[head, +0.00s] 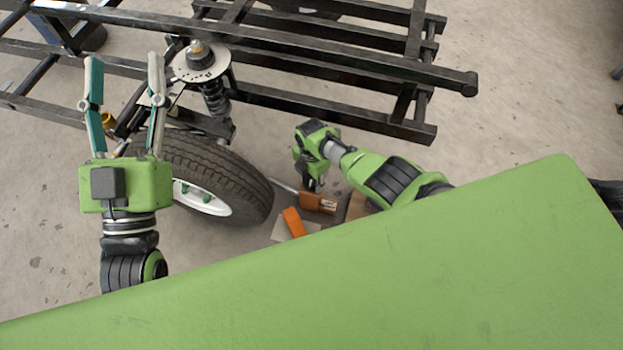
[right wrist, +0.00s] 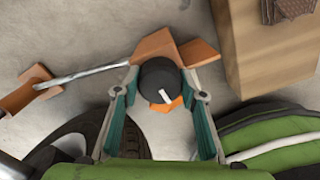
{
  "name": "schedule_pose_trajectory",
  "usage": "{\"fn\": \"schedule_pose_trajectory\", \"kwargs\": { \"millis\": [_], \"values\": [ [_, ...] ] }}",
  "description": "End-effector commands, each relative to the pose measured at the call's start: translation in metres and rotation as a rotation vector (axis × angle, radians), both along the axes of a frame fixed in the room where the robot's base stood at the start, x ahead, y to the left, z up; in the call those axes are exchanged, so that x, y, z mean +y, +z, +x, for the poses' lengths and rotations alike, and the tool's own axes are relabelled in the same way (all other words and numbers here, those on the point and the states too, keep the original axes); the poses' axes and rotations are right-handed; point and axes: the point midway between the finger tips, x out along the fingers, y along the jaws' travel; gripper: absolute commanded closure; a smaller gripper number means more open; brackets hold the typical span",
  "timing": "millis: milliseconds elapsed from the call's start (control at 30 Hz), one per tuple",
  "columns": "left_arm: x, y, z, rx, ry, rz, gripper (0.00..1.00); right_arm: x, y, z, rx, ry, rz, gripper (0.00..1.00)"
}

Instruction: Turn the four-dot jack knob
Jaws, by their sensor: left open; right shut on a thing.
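A round black knob (right wrist: 160,79) with a white pointer line shows in the right wrist view, on top of orange jack parts (right wrist: 154,46). My right gripper (right wrist: 160,95) has one teal finger on each side of the knob and is shut on it. No dots can be made out on the knob. In the head view my right gripper (head: 313,184) points down beside the tyre, and its own body hides the knob. My left gripper (head: 124,62) is open and empty, its fingers spread near the suspension and the wheel.
A tyre (head: 232,172) lies close to my right gripper. A spring strut (head: 215,100) and a black frame (head: 330,70) stand behind. Orange parts (head: 318,203) lie on the floor. A wooden block (right wrist: 260,55) stands close by. Bare floor (head: 540,90) is at right.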

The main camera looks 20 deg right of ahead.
Motion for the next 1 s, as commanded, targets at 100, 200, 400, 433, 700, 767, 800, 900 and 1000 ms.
{"fn": "schedule_pose_trajectory", "kwargs": {
  "millis": [100, 200, 400, 433, 700, 767, 800, 900, 1000],
  "values": [
    [-0.0001, 0.0005, -0.0004, -0.004, 0.000, -0.001, 0.50, -0.0011, -0.0011, -0.0011, 0.002, 0.010, -0.002, 0.84],
    [-0.0001, 0.0004, -0.0004, -0.004, 0.000, -0.002, 0.50, -0.0011, -0.0010, -0.0011, 0.002, 0.012, -0.002, 0.84],
    [-0.0002, -0.0002, -0.0002, -0.001, 0.000, -0.001, 0.50, -0.0012, -0.0010, -0.0010, 0.001, 0.011, -0.002, 0.84],
    [-0.0003, -0.0003, -0.0002, -0.001, 0.000, -0.001, 0.50, -0.0013, -0.0010, -0.0009, 0.001, 0.011, -0.002, 0.84],
    [-0.0002, -0.0008, 0.0001, 0.002, 0.000, 0.000, 0.50, -0.0007, -0.0005, -0.0004, 0.000, 0.010, -0.001, 0.45],
    [-0.0002, -0.0008, 0.0001, 0.002, 0.000, 0.000, 0.50, -0.0006, -0.0004, -0.0003, 0.000, 0.010, -0.001, 0.45],
    [0.0000, -0.0010, 0.0001, 0.002, 0.000, -0.001, 0.50, -0.0004, -0.0003, -0.0002, 0.000, 0.010, -0.001, 0.45],
    [0.0007, -0.0010, -0.0002, 0.004, 0.002, -0.001, 0.50, -0.0002, 0.0006, 0.0002, -0.001, 0.010, 0.000, 0.45],
    [0.0006, -0.0009, -0.0002, 0.003, 0.001, -0.001, 0.50, -0.0001, 0.0035, 0.0009, -0.002, 0.010, 0.000, 0.45]
  ]
}}
